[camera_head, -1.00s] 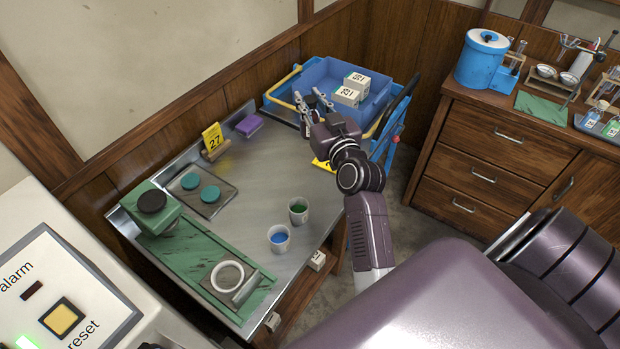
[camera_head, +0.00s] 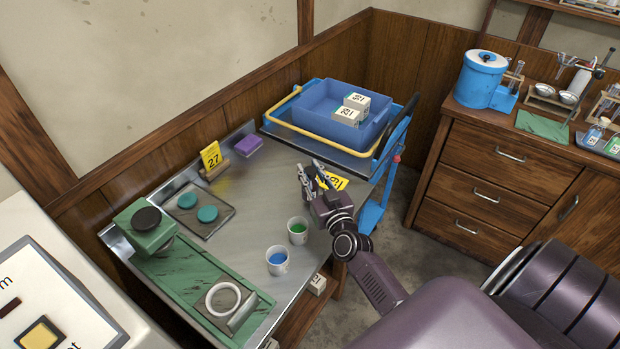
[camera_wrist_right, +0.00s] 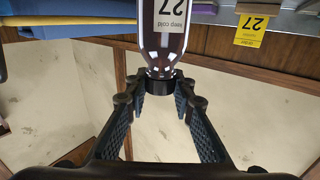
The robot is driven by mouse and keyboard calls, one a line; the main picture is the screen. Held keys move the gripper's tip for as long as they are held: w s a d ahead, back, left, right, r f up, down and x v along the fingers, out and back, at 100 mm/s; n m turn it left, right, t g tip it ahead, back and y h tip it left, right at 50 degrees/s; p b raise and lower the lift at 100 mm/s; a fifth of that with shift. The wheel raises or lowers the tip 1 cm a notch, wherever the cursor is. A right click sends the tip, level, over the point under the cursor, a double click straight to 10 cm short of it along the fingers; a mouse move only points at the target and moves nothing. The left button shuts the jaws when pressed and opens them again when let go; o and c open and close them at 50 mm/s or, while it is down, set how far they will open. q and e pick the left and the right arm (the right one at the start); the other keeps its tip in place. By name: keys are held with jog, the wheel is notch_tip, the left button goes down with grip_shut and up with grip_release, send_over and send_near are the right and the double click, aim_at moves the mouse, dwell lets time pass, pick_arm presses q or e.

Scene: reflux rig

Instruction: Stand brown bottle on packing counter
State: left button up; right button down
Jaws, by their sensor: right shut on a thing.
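My right gripper (camera_head: 309,180) is over the right part of the metal-topped counter (camera_head: 258,205). In the right wrist view it (camera_wrist_right: 165,108) is shut on the black cap of a bottle (camera_wrist_right: 163,45). That view is upside down, so the bottle hangs upright, cap up. In the head view the bottle is hidden or too small to make out, and I cannot tell whether its base touches the counter. My left gripper is not in view.
A yellow 27 card (camera_head: 211,157) and a purple block (camera_head: 248,146) stand at the counter's back. Two cups, blue (camera_head: 277,261) and green (camera_head: 298,231), stand in front. A blue crate (camera_head: 315,100) holds white boxes behind.

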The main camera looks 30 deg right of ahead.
jog(key=shift+d+f, duration=0.1)
jog(key=shift+f, duration=0.85)
jog(key=shift+f, duration=0.1)
jog(key=c, duration=1.7)
grip_release()
jog(key=shift+o, duration=0.2)
